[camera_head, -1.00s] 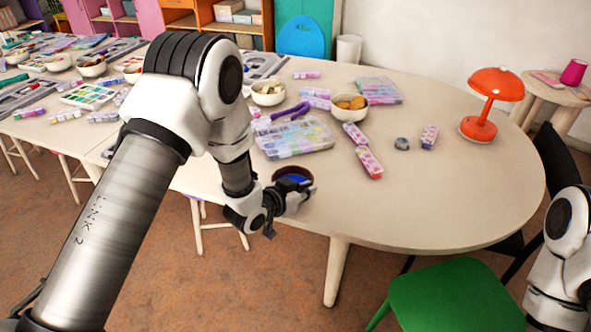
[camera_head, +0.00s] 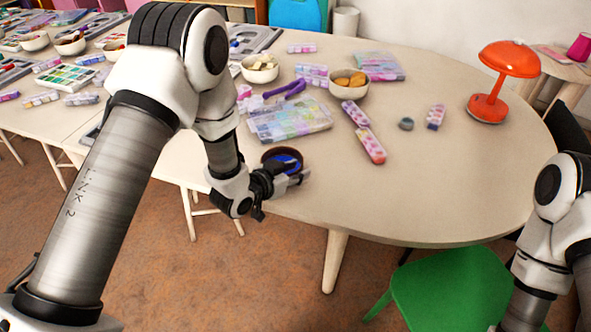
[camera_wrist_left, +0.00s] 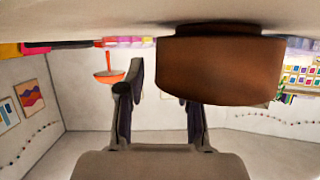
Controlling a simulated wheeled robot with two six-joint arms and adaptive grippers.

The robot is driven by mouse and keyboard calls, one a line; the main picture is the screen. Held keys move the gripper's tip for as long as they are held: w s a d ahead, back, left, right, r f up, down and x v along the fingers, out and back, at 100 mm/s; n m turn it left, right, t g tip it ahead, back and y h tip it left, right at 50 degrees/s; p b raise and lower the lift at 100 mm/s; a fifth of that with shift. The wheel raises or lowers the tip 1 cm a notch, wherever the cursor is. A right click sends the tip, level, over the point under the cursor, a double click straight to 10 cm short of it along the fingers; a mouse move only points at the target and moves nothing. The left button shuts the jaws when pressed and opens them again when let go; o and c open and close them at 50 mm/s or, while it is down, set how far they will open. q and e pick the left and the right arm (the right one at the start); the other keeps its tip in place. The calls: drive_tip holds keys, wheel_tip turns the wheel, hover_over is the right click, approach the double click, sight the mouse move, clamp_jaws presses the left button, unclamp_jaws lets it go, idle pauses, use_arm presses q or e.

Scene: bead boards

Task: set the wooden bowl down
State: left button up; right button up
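The wooden bowl (camera_head: 270,155) is dark brown with something blue inside. It is at the table's front edge, left of centre in the head view. In the wrist view, which is upside down, its brown wall (camera_wrist_left: 220,70) and foot show, the foot against the tabletop. My left gripper (camera_head: 293,181) is at the bowl's near side. In the wrist view its fingers (camera_wrist_left: 160,100) are spread apart. One finger stands outside the bowl with a small gap; the other is partly hidden behind the bowl wall. My right arm shows at the right, its gripper out of frame.
A clear bead box (camera_head: 290,121) lies just behind the bowl. Farther back are a white bowl of biscuits (camera_head: 348,90), pink bead strips (camera_head: 370,146) and a red lamp (camera_head: 488,106). The table's front right is clear. A green chair (camera_head: 450,290) stands in front.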

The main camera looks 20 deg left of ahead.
use_arm(q)
drive_tip(key=v, duration=1.2)
drive_tip(key=s+a+f+n+g+y, duration=0.1)
drive_tip(key=s+f+g, duration=0.2)
drive_tip(key=s+f, duration=0.35)
drive_tip(key=s+f+n+g+y, duration=0.2)
drive_tip(key=s+f+g, duration=0.1)
drive_tip(key=f, duration=0.7)
drive_tip(key=s+a+f+n+g+y, duration=0.1)
drive_tip(key=s+f+g, duration=0.2)
drive_tip(key=s, duration=0.4)
drive_tip(key=s+a+f+n+g+y, duration=0.1)
drive_tip(key=s+f+g, duration=0.2)
drive_tip(key=s+f, duration=0.2)
drive_tip(key=s, duration=0.3)
drive_tip(key=shift+s+a+f, duration=0.25)
drive_tip(key=shift+s+a, duration=0.05)
drive_tip(key=shift+n, duration=0.3)
